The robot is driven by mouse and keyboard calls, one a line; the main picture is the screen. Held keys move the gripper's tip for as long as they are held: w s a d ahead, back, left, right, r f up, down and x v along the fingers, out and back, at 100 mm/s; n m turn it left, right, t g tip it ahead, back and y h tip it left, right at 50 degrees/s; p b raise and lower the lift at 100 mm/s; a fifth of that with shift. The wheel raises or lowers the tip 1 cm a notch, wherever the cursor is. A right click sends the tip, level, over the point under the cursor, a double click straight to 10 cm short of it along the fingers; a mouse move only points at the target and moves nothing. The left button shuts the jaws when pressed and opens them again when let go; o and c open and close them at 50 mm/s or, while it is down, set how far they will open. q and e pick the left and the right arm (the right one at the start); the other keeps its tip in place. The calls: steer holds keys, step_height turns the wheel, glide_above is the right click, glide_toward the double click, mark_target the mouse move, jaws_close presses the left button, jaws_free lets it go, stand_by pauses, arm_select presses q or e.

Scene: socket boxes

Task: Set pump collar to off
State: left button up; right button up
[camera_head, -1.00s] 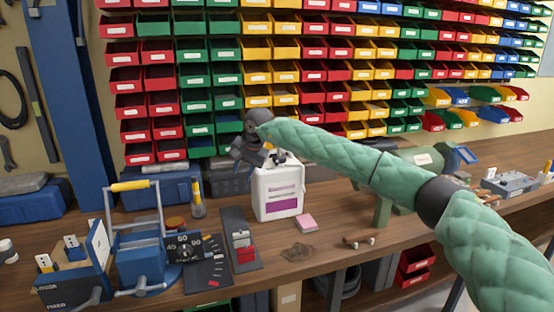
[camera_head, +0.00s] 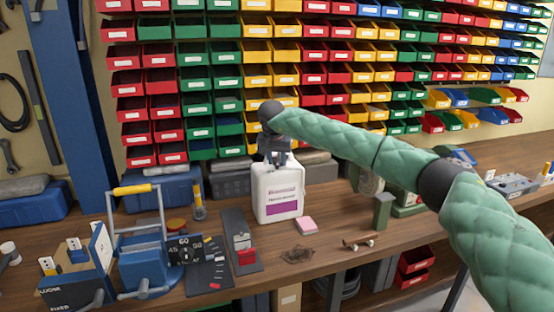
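A white bottle (camera_head: 278,190) with a purple label stands upright on the wooden bench, near the middle of the head view. My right gripper (camera_head: 274,157) is right over the top of the bottle and points down. It covers the bottle's neck, so the pump and its collar cannot be made out. Whether its fingers are open or shut on the collar is too small and dark to tell. My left gripper is not in view.
A pink block (camera_head: 307,225) lies to the right of the bottle. A panel with a red block (camera_head: 246,257) and a blue device with a yellow handle (camera_head: 132,189) stand to the left. Colored bins fill the wall behind. The bench (camera_head: 340,222) has some clear room on the right.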

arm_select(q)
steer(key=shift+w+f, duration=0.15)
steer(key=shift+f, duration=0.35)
arm_select(e)
steer(key=shift+w+f, duration=0.25)
steer(key=shift+f, duration=0.3)
jaws_close()
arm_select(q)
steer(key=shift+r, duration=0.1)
